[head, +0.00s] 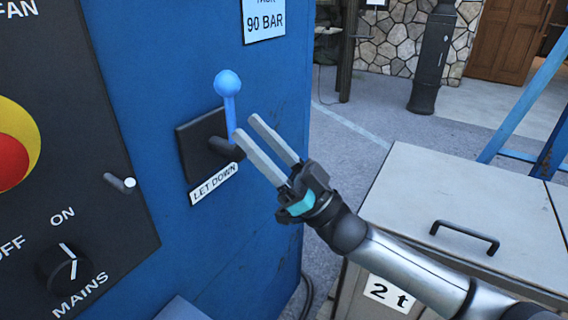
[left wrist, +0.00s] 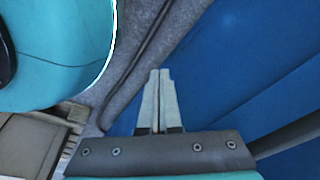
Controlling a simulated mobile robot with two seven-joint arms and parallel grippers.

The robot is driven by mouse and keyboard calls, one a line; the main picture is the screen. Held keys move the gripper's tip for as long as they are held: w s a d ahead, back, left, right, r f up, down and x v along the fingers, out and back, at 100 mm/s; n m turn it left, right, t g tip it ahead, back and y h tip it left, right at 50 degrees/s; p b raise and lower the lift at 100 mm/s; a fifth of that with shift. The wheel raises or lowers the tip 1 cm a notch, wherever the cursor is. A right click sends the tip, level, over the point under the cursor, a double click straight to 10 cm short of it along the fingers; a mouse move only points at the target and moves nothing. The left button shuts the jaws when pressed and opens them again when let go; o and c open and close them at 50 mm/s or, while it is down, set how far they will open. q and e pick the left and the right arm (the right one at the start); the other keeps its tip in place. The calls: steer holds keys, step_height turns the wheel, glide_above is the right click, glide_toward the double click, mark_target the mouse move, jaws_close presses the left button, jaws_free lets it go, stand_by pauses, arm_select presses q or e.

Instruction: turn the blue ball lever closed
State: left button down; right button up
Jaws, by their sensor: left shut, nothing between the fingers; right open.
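The blue ball lever (head: 228,92) stands upright on a black mount (head: 199,150) on the blue cabinet's face, in the head view. Its blue ball is at the top and its shaft runs down to a dark pivot. A white "LET DOWN" label (head: 214,185) sits just below. My right gripper (head: 246,126) is open and empty, with its fingertips close to the lower part of the lever's shaft, on its right. I cannot tell whether they touch. My left gripper (left wrist: 159,73) shows only in the left wrist view, shut and empty, near a blue surface.
A black panel with a red and yellow button (head: 14,158) and a MAINS knob (head: 65,268) lies left of the lever. A grey box with a black handle (head: 464,236) stands at the right, below and beside my right arm. Paved floor (head: 345,140) lies behind.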

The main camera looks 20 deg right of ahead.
steer(key=v, duration=0.6)
steer(key=shift+s+d+f, duration=0.1)
